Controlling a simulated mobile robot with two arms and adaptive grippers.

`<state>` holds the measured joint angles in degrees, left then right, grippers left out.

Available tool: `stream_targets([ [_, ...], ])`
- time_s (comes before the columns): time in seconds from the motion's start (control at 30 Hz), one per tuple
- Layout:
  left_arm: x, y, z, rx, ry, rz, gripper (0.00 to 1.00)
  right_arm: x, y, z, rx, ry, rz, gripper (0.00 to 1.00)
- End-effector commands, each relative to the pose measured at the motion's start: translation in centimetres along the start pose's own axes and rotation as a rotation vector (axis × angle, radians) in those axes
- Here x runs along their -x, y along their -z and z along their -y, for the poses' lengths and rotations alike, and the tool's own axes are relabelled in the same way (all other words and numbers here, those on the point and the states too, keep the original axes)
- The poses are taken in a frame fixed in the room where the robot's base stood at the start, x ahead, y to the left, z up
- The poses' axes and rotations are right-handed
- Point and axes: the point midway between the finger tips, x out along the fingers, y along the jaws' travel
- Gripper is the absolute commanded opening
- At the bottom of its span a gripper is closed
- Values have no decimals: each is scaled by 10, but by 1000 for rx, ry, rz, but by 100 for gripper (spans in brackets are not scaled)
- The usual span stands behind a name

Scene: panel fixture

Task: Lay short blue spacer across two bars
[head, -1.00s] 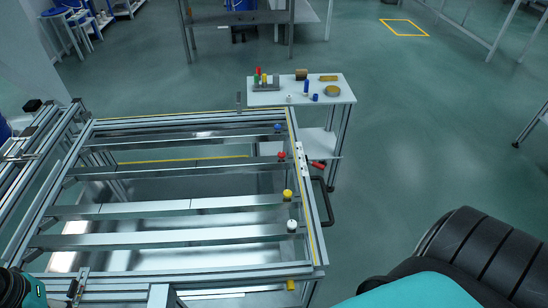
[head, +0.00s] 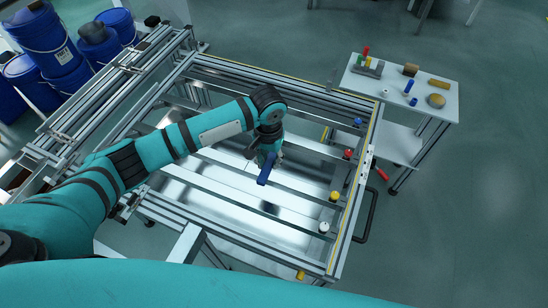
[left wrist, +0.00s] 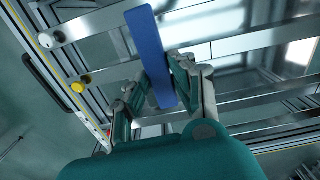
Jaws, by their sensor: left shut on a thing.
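My left gripper (head: 270,157) is shut on the short blue spacer (head: 266,169), over the middle of the panel frame. In the left wrist view, the spacer (left wrist: 148,42) is a flat blue strip between the two fingers (left wrist: 158,76). It points across the metal bars (left wrist: 228,50) and overlaps them in the picture. Whether it touches them I cannot tell. In the head view, several parallel bars (head: 225,178) span the frame, with blue, red, yellow and white knobs at their right ends. My right gripper is not in view.
A white side table (head: 415,103) with small coloured parts stands to the right. A black handle (head: 370,215) sticks out from the frame's right side. Blue drums (head: 45,40) stand at the upper left.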

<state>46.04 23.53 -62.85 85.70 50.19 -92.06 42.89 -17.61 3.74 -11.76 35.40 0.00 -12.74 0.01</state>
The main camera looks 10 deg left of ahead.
Motion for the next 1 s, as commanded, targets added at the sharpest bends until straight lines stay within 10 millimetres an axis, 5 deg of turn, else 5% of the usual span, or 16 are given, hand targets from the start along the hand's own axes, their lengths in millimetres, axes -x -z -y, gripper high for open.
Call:
stream_targets([
  [0.03,-7,-4,-8,-11,-5,11,0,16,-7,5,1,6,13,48],
  [0.23,-36,-7,-14,-39,1,0,0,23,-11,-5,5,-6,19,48],
  [0.5,-38,-7,-14,-41,1,-3,0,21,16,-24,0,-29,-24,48],
  [0.77,-34,-10,-14,-40,2,1,0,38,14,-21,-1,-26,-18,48],
  [1.0,-70,-9,-14,-39,1,0,0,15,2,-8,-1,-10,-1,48],
])
